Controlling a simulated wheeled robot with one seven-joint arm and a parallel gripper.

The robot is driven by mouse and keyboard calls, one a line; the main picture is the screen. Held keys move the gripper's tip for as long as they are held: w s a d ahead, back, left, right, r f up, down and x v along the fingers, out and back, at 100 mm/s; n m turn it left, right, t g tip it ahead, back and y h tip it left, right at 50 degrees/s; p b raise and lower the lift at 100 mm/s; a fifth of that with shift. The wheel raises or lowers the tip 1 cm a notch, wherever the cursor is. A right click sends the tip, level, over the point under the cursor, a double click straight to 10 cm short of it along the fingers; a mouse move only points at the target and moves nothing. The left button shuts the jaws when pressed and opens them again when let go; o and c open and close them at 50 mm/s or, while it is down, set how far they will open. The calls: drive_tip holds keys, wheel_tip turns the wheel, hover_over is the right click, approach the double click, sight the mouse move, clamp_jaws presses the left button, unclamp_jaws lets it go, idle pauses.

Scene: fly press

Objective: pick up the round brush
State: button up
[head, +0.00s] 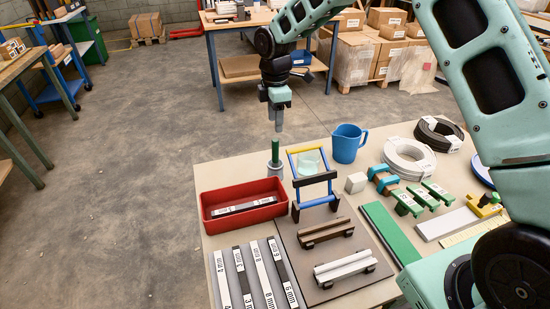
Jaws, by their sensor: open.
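An upright piece with a green handle (275,149), which looks like the round brush, stands at the table's back left. Its lower end sits in or on a grey cylindrical base (275,170); I cannot tell which, and no bristles show. My gripper (279,127) points straight down above the green handle, with a small gap between them in the picture. It is open, with nothing seen between its fingers. The fingers overlap from this angle.
A red tray (210,212) is in front of the brush. A blue-and-yellow frame (319,203) with a pale green glass stands close on its right. A blue jug (347,144) is farther right. Steel strips and rails fill the front; the floor left of the table is clear.

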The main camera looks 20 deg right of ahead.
sight(275, 149)
wheel_tip(275, 149, down, 5)
drive_tip(key=shift+f+p, duration=0.15)
drive_tip(key=shift+p, duration=0.35)
drive_tip(key=shift+s+a+f+p, duration=0.1)
drive_tip(key=shift+f+p, duration=0.45)
drive_tip(key=shift+f, duration=0.85)
drive_tip(key=shift+s+a+f+p, duration=0.1)
drive_tip(key=shift+f+p, duration=0.45)
drive_tip(key=shift+f, duration=0.85)
clamp_jaws()
